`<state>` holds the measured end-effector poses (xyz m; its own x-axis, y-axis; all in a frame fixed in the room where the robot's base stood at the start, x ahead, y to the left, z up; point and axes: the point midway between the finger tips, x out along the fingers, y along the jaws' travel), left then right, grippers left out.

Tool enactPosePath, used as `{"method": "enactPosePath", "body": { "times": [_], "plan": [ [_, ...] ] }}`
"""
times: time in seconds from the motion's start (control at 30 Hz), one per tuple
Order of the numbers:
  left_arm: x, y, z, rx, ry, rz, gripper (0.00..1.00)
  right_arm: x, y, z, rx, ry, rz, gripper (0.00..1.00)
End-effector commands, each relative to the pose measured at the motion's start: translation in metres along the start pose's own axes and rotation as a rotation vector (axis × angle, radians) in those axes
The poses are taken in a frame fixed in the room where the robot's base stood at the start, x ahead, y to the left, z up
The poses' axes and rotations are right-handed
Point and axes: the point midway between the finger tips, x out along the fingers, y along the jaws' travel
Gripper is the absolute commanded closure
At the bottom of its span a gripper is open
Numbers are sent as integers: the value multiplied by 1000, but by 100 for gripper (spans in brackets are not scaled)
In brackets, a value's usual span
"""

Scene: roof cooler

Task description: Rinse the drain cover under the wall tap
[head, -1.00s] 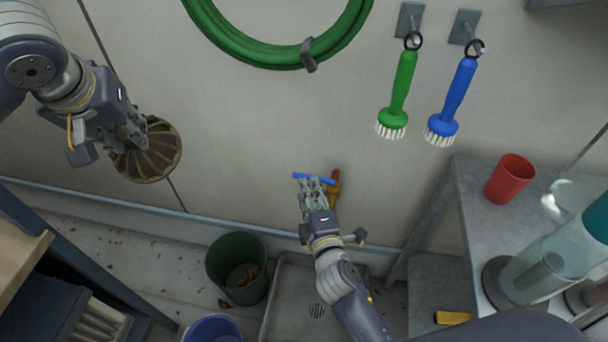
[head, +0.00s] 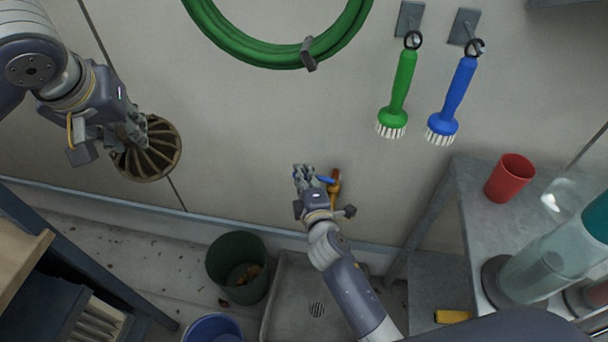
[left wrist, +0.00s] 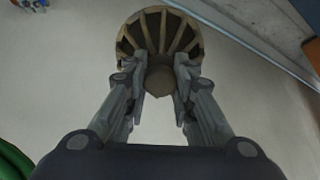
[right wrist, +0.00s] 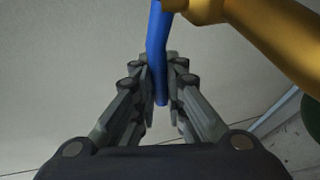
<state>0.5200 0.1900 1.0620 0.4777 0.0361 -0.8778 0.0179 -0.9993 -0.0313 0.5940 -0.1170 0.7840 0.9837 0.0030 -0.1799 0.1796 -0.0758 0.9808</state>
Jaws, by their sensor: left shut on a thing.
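The drain cover (head: 160,150) is a round, slotted, brownish disc, held up near the wall at the left. My left gripper (head: 138,132) is shut on it; the left wrist view shows the cover (left wrist: 160,32) at the fingertips, which hide part of it. The brass wall tap (head: 335,187) sits low on the wall near the middle. Its blue lever (head: 327,180) is partly hidden by my right gripper (head: 304,172). In the right wrist view the blue lever (right wrist: 157,45) runs between the close fingers; I cannot tell whether they press on it. I see no water.
A grey floor basin with a drain (head: 290,300) lies below the tap. A dark green bucket (head: 225,262) and a blue bucket (head: 212,328) stand left of it. A metal table (head: 470,185) with a red cup (head: 510,178) is at right. Wall between cover and tap is clear.

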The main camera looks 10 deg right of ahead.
Motion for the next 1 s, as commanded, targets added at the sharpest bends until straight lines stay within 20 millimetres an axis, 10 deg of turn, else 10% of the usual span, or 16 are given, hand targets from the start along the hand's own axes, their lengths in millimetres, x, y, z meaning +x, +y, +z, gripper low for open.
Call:
{"method": "enactPosePath", "body": {
  "times": [0.9,1.0],
  "plan": [
    [-34,-1,-19,0,1,0,100,-15,-4,-5,-36,197,-16,100],
    [-34,-1,-19,0,1,0,100,-15,-4,-5,-36,196,-16,69]
  ]
}}
